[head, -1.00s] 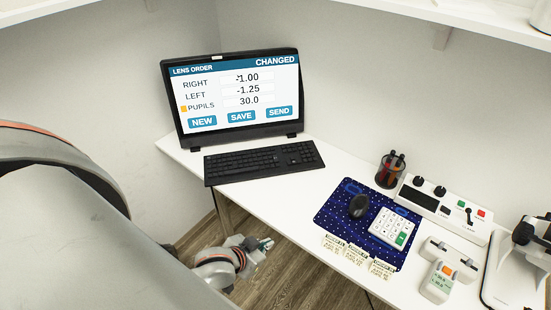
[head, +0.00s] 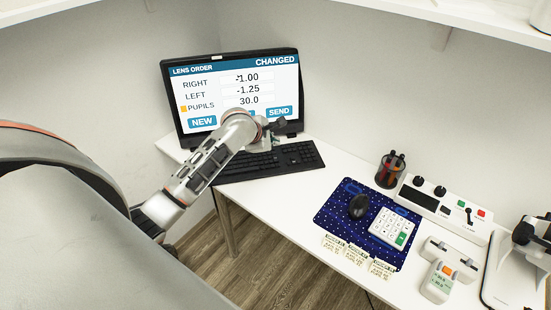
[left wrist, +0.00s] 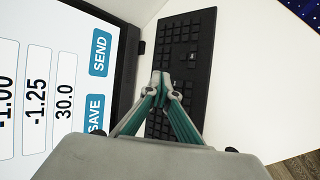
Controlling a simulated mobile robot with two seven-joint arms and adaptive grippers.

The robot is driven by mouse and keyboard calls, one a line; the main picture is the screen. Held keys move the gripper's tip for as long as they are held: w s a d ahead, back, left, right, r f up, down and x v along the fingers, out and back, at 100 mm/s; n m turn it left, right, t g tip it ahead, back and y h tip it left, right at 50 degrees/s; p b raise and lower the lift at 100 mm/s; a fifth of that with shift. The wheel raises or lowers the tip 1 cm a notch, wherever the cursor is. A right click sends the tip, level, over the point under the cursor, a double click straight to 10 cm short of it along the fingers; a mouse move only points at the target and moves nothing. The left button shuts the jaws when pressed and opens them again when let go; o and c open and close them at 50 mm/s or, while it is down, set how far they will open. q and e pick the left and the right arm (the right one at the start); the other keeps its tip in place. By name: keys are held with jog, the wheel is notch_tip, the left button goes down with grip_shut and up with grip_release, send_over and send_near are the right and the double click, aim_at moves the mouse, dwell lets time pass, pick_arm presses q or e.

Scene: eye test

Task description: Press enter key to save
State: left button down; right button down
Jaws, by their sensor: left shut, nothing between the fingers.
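The black keyboard (head: 298,155) lies on the white desk before the monitor (head: 190,84). My arm and left gripper (head: 274,137) cover its left and middle part in the head view. In the left wrist view, my left gripper (left wrist: 161,76) is shut and empty, its fingertips over the keyboard (left wrist: 185,45). I cannot tell whether they touch a key. Small marks show on a few keys, but I cannot make out an enter key. The screen (left wrist: 35,60) reads LENS ORDER, CHANGED, with -1.00, -1.25 and 30.0. My right gripper is not in view.
A pen cup (head: 390,171), a control box (head: 440,205) and a handheld device (head: 440,280) stand at the right.

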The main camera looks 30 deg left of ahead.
pick_arm(q)
jog(key=w+r+n, duration=0.1)
jog(key=w+a+n, duration=0.1)
jog(key=shift+w+a+r+n, duration=0.15)
jog(key=shift+r+n, duration=0.25)
